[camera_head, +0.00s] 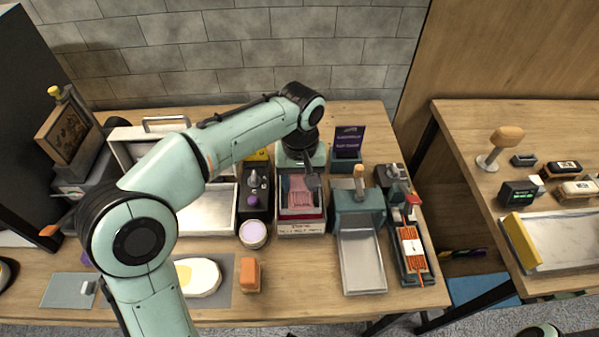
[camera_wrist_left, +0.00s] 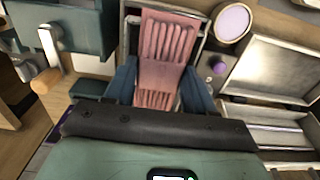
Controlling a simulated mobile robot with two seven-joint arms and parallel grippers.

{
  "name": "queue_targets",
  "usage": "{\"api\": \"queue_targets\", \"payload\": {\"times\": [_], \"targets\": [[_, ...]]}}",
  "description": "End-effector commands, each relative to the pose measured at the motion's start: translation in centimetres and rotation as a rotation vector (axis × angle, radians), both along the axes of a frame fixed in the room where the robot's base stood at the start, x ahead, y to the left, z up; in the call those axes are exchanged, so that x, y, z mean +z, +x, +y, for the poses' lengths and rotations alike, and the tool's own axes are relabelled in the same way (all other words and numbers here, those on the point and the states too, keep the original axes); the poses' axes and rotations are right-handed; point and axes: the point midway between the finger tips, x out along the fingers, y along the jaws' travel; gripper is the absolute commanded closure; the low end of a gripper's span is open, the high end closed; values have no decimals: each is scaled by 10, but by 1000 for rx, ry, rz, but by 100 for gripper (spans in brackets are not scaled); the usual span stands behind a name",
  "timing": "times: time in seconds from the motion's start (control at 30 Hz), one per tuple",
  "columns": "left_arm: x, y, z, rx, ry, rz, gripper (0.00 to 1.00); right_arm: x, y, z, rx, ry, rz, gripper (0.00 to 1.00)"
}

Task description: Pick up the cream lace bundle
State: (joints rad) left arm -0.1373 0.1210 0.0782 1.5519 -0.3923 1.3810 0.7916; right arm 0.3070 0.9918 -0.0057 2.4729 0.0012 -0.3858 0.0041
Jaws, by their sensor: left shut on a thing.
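A pink lace bundle (camera_head: 297,195) with lengthwise strands and a band across its middle lies in the small open box (camera_head: 302,229) with a label on its front. No bundle that looks cream is clear to me; this one looks pink in both views. My left gripper (camera_head: 311,180) reaches down into the box from above. In the left wrist view the dark blue fingers (camera_wrist_left: 160,88) stand on both sides of the pink bundle (camera_wrist_left: 166,45), shut on it. The lower end of the bundle is hidden behind the gripper body. My right gripper is not in view.
A teal stand with a metal ramp (camera_head: 362,262) is right of the box. A rack with an orange-striped piece (camera_head: 411,250) stands beyond it. A round lilac jar (camera_head: 253,235) and a dark bottle holder (camera_head: 255,193) are on the left. A purple sign (camera_head: 349,140) stands behind.

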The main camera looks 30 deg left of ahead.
Motion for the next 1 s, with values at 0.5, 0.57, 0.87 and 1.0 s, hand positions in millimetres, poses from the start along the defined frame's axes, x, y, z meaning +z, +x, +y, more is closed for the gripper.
{"api": "queue_targets", "payload": {"times": [0.5, 0.57, 0.87, 1.0], "targets": [[-1, -102, -62, -3, 0, -2, 75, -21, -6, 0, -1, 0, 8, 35], [0, -109, -67, -3, 0, -2, 75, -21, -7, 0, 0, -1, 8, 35], [0, -124, -76, 0, 0, 0, 75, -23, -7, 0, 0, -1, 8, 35], [0, -124, -76, 0, -1, -1, 75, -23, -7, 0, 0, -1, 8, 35]]}}
